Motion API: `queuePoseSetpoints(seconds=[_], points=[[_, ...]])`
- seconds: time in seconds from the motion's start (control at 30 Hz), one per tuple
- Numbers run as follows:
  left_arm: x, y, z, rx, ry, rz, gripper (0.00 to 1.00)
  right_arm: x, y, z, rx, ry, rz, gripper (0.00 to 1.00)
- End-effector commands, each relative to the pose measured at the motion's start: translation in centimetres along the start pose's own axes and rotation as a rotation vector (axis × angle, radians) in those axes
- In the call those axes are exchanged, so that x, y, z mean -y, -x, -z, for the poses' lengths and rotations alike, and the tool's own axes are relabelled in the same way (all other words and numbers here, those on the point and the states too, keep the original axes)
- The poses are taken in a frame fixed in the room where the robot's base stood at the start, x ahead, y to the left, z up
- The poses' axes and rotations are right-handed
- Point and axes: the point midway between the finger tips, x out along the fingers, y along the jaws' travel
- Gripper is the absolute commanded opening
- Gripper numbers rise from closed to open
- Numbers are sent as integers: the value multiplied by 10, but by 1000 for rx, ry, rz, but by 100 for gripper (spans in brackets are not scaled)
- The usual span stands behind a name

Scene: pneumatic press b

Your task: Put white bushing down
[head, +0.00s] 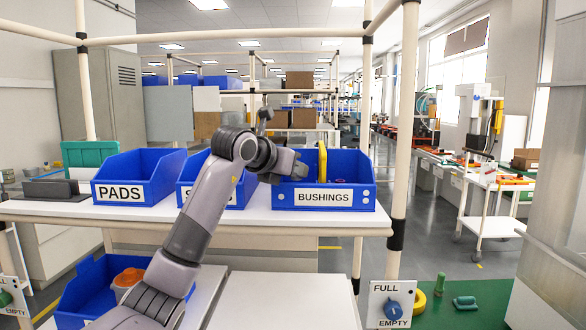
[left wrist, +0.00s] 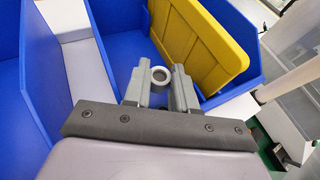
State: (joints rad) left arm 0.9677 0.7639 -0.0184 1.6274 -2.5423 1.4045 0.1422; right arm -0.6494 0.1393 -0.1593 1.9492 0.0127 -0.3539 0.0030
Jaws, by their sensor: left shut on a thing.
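My left gripper (head: 292,168) is over the left part of the blue bin labelled BUSHINGS (head: 364,199) on the shelf. In the left wrist view, the gripper (left wrist: 161,72) is shut on a white bushing (left wrist: 160,76), a small ring held between the fingertips. The blue bin wall (left wrist: 235,30) and the bin's inside show beyond it. A yellow panel (head: 322,162) stands upright in this bin; it also shows in the left wrist view (left wrist: 222,50), right of the bushing. The bushing cannot be made out in the head view. My right gripper is not in view.
A blue PADS bin (head: 160,194) and another blue bin, its label partly hidden by my arm, stand to the left. A white frame post (head: 402,130) rises right of the BUSHINGS bin. A FULL/EMPTY sign (head: 391,290) hangs lower right. A lower blue bin holds an orange-and-white thing (head: 128,278).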

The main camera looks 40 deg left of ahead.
Motion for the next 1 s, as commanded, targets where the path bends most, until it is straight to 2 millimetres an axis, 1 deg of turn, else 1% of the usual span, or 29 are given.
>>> queuePoseSetpoints(seconds=[0.03,0.07,0.1,0.37,0.53,0.6,0.67,0.8,0.9,1.0], points=[[0,0,-1,1,0,0,0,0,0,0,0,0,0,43],[0,0,0,1,0,0,29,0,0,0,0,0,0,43],[0,0,-1,1,0,0,36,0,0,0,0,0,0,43],[0,1,-2,1,1,0,36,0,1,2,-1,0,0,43],[1,7,-18,3,3,3,36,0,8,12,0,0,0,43],[-2,19,-11,7,-1,-3,36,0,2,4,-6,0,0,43],[-1,32,-10,7,-4,-4,36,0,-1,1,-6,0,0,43],[-2,66,-11,8,-3,-4,36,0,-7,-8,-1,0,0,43],[-1,87,-11,6,-2,-3,36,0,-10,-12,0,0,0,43],[-1,104,-11,5,-2,-2,36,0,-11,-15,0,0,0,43]])
